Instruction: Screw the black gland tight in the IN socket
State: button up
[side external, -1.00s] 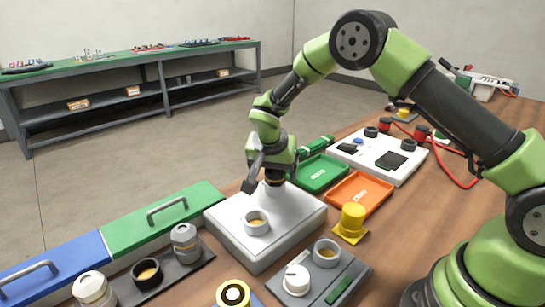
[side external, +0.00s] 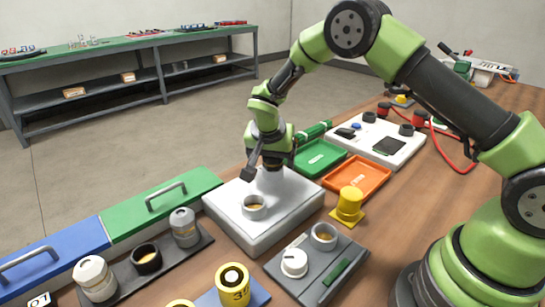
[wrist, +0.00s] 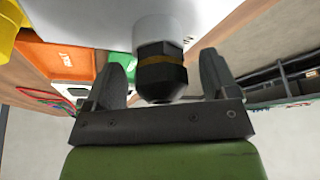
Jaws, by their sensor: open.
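The black gland (wrist: 161,72) stands in a white socket (wrist: 165,25) and shows a hexagonal body with a tan band in the wrist view. My gripper (wrist: 163,78) is open, with one finger on each side of the gland and a visible gap at both sides. In the side view my gripper (side external: 270,160) is low over the far socket of the white block (side external: 262,232) and hides the gland there. The block's near socket (side external: 254,207) has an open top with a tan inside. I cannot read an IN label.
A yellow fitting (side external: 350,203) on a square base and a grey box with a white knob (side external: 294,263) stand right of the block. A green tray (side external: 320,157) and an orange tray (side external: 358,178) lie behind. A rack of grey fittings (side external: 184,227) is at left.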

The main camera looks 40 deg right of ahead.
jog(key=shift+r, duration=0.1)
jog(key=s+a+r+n+t+y, duration=0.1)
jog(key=s+r+n, duration=0.1)
jog(key=s+r, duration=0.7)
jog(key=s+a+r+n+t+y, duration=0.15)
jog(key=s+r, duration=0.35)
jog(key=r, duration=0.7)
jog(key=s+a+r+n+t+y, duration=0.2)
jog(key=s+n+y, duration=0.15)
jog(key=s, duration=0.95)
jog(key=w+d+m+g+h, duration=0.1)
jog(key=w+m+g+h, duration=0.2)
jog(key=w, duration=0.9)
jog(key=w+f+m+g+h, duration=0.2)
jog(key=w+f+m+h, duration=0.15)
jog(key=w+f, duration=0.9)
jog(key=shift+m+t+y, duration=0.25)
jog(key=x, duration=0.6)
jog(key=d+x, duration=0.1)
jog(key=x, duration=0.3)
jog(key=shift+w+r, duration=0.1)
jog(key=shift+w, duration=0.3)
